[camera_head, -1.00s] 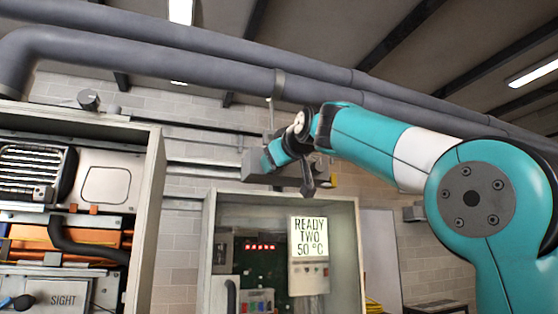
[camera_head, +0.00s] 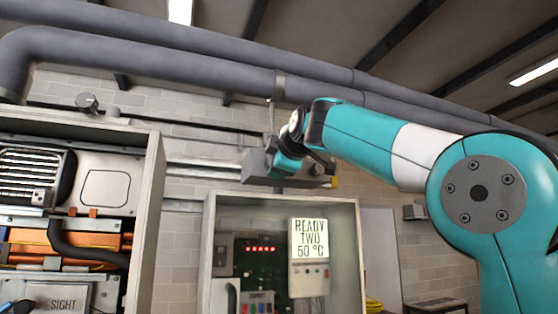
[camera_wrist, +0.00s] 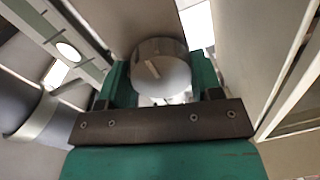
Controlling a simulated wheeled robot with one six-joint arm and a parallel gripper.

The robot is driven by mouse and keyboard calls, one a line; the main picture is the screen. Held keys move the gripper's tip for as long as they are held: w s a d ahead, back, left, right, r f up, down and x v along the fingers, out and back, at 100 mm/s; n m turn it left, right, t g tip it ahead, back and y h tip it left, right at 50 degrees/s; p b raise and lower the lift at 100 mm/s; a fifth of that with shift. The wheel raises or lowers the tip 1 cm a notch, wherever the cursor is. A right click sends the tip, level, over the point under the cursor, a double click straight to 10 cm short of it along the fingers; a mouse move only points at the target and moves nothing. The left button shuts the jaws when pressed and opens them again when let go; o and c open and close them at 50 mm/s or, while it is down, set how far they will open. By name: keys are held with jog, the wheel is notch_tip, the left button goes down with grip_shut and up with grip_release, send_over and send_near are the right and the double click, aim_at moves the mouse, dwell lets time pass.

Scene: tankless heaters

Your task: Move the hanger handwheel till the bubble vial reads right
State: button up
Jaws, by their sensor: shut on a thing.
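The handwheel (camera_wrist: 158,70), a round grey knob with a pale line on its face, sits between my gripper's green fingers (camera_wrist: 160,88) in the wrist view. The gripper is shut on its rim. The pale line is tilted, its upper end to the left. In the head view my gripper (camera_head: 284,164) is in front of a grey box-like hanger (camera_head: 257,166) under the big pipes. The gripper and wrist hide the handwheel there. I cannot make out the bubble vial in either view.
Large grey pipes (camera_head: 180,58) run above the hanger. Below it stands a glass-fronted cabinet (camera_head: 210,240) with a display (camera_head: 308,240) reading "READY TWO 50 °C". An open heater cabinet (camera_head: 150,190) stands at left. Brick wall lies behind.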

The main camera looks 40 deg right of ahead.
jog(key=shift+n, duration=0.6)
jog(key=shift+f, duration=0.1)
jog(key=o, duration=0.9)
jog(key=shift+r, duration=0.2)
